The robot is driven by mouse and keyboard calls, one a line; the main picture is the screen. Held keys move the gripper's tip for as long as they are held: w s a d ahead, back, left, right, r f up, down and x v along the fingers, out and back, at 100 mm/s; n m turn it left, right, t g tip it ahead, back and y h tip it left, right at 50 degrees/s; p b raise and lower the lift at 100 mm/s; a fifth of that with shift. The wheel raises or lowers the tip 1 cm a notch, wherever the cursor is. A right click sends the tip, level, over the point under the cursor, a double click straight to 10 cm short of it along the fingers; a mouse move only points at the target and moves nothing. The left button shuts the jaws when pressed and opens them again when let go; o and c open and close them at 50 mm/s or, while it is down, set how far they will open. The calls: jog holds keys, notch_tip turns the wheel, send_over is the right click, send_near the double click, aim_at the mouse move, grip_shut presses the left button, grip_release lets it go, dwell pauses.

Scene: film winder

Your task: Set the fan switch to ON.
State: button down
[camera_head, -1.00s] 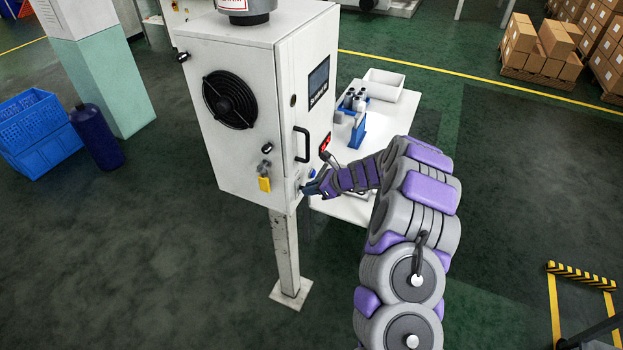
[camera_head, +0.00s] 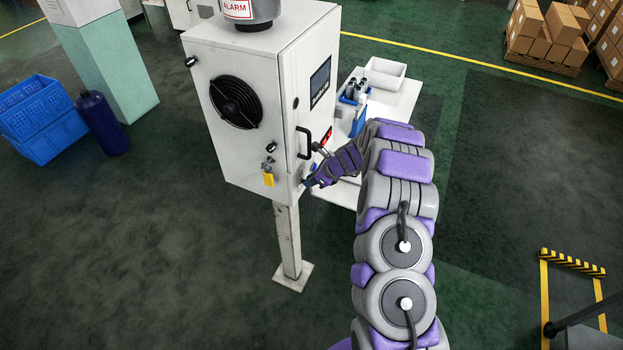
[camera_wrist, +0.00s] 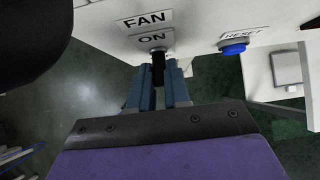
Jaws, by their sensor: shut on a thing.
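The fan switch (camera_wrist: 158,68) is a black knob under the FAN and ON labels (camera_wrist: 147,28) on the white cabinet's panel. My gripper (camera_wrist: 160,75) has its two blue fingers on either side of the knob, shut on it. In the head view, my gripper (camera_head: 309,183) is at the lower part of the white cabinet's (camera_head: 305,120) right-hand face. The switch itself is hidden there by the gripper. The knob's exact pointer direction cannot be made out.
A blue RESET button (camera_wrist: 233,48) sits to the right of the switch. A black door handle (camera_head: 304,142) is above my gripper. A white table (camera_head: 400,100) with a blue bottle holder stands behind the cabinet. A yellow padlock (camera_head: 268,179) hangs on the left face.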

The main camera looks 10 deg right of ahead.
jog(key=shift+w+r, duration=0.15)
jog(key=shift+r, duration=0.05)
jog(key=c, duration=1.1)
grip_release()
jog(key=shift+f, duration=0.1)
jog(key=shift+d, duration=0.1)
jog(key=b+v, duration=0.2)
jog(key=v, duration=1.5)
